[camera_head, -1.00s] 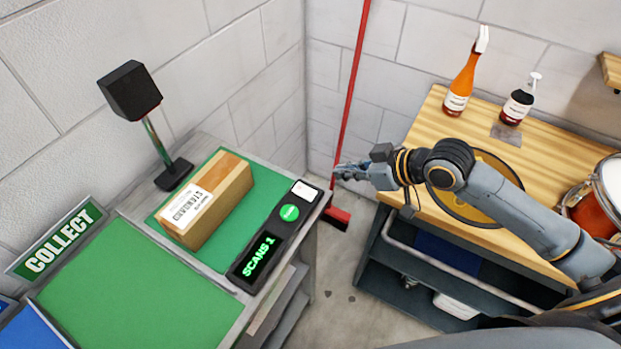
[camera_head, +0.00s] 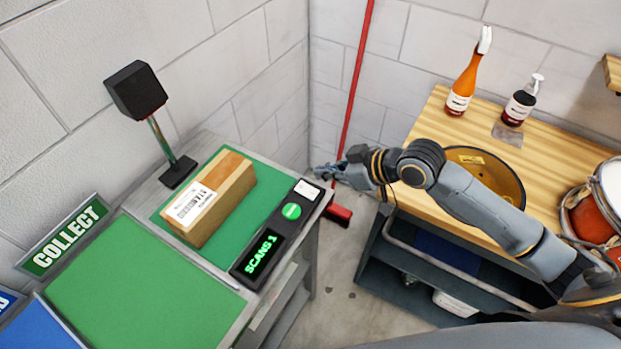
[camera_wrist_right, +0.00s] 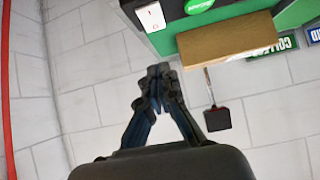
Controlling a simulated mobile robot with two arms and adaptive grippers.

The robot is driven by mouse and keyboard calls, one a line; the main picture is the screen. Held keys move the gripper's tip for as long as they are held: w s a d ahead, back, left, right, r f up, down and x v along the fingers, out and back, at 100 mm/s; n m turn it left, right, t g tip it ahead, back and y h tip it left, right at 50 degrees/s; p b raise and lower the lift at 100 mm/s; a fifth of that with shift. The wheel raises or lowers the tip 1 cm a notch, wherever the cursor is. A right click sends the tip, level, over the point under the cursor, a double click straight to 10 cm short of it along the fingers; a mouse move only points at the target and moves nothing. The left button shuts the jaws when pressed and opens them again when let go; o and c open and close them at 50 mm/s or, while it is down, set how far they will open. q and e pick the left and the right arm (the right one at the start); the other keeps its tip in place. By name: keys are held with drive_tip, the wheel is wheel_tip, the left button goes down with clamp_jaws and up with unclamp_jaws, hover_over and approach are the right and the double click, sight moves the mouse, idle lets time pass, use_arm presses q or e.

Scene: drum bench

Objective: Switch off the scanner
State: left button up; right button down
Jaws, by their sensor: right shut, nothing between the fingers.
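The scanner's black console (camera_head: 275,232) lies along the right edge of the green-topped bench. It has a lit "SCANS 1" display, a green button (camera_head: 291,211) and a white switch (camera_head: 307,191) at its far end. The scanner's black head (camera_head: 136,91) stands on a post behind the parcel. In the right wrist view the white switch (camera_wrist_right: 151,17) is up and left of the fingertips, apart from them. My right gripper (camera_head: 318,171) is shut and empty, just beyond the console's far end; it also shows in the wrist view (camera_wrist_right: 158,72). My left gripper is not in view.
A cardboard parcel (camera_head: 212,197) lies on the green mat beside the console. A red broom (camera_head: 340,215) stands in the gap between the benches. The wooden bench (camera_head: 422,200) at right holds an orange bottle (camera_head: 463,85), a dark bottle (camera_head: 520,103), a cymbal and a drum.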

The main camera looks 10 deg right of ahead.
sight(299, 184)
drive_tip(key=x, duration=0.3)
drive_tip(key=shift+w+a+f+p, duration=0.15)
drive_tip(key=shift+w+a+p, duration=0.15)
drive_tip(key=shift+p, duration=0.1)
drive_tip(key=f, duration=0.1)
drive_tip(key=f+p, duration=0.1)
drive_tip(key=f, duration=0.1)
drive_tip(key=shift+w+a+f, duration=0.2)
drive_tip(key=shift+f, duration=0.55)
drive_tip(key=shift+f, duration=0.1)
drive_tip(key=shift+w+a+f, duration=0.1)
drive_tip(key=shift+w+f, duration=0.05)
drive_tip(key=shift+f, duration=0.1)
drive_tip(key=shift+r, duration=0.1)
